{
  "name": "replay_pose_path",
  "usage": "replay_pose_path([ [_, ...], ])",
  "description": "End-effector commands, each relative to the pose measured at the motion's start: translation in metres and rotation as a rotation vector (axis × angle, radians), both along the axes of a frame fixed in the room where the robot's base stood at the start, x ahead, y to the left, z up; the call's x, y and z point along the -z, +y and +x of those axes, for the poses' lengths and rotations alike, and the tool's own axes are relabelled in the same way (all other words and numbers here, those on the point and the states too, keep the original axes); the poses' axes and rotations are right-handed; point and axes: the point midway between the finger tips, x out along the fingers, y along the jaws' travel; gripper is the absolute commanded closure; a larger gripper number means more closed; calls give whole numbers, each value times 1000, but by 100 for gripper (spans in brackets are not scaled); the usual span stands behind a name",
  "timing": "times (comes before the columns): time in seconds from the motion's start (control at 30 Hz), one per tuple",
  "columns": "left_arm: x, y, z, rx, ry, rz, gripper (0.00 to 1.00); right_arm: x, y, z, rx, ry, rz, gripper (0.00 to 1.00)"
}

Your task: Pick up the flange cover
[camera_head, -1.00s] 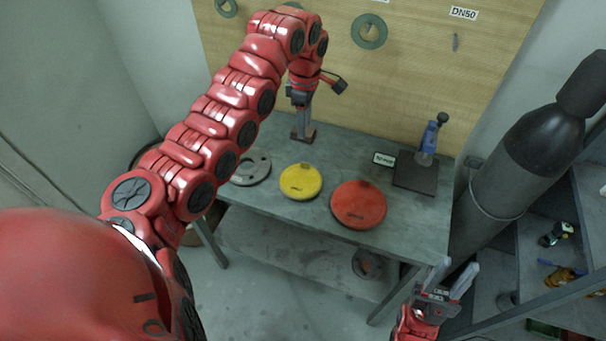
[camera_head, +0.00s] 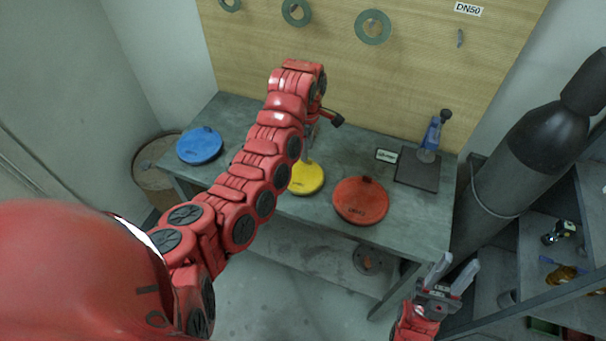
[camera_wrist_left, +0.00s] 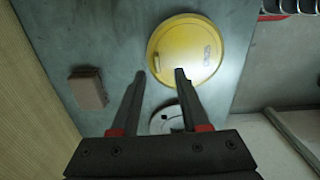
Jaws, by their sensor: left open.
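Several round flange covers lie on the grey table. The yellow cover (camera_head: 308,178) is partly hidden by my left arm; the red cover (camera_head: 361,201) is to its right and the blue cover (camera_head: 200,146) at the far left. In the left wrist view, the yellow cover (camera_wrist_left: 187,48) shows a raised handle on top. A light grey cover (camera_wrist_left: 160,122) is partly hidden behind my fingers. My left gripper (camera_wrist_left: 158,74) is open and empty, its fingertips over the near edge of the yellow cover in that view. My right gripper (camera_head: 457,262) is open and empty at lower right.
A brown block (camera_wrist_left: 88,88) lies on the table beside the left fingers. A dark plate (camera_head: 418,172) with a blue tool (camera_head: 432,134) stands at the table's right. Gaskets hang on the back board (camera_head: 330,60). A dark gas cylinder (camera_head: 510,160) and shelf are at right.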

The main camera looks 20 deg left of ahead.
Motion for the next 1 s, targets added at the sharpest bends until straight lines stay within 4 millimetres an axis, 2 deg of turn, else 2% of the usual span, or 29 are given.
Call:
replay_pose_path([
  [0.07, 9, -1, 1, 3, 2, 0, 55, 2, 0, 0, 0, 0, 0, 61],
  [0.2, 18, 3, 2, 2, 9, 1, 55, -15, 0, 0, 0, 0, 0, 61],
  [0.4, 42, 2, 3, 3, 4, 0, 55, -23, 0, 0, 0, 0, 0, 61],
  [0.63, 45, 2, 4, 2, 1, 0, 55, -22, 0, 0, 0, 0, 0, 61],
  [0.67, 45, 2, 4, 2, 1, 0, 59, -22, 0, 0, 0, 0, 0, 61],
  [0.9, 45, 2, 4, 2, 1, 0, 100, -22, 0, 0, 0, 0, 0, 61],
  [1.0, 45, 2, 4, 2, 1, 1, 100, -22, 0, 0, 0, 0, 0, 61],
])
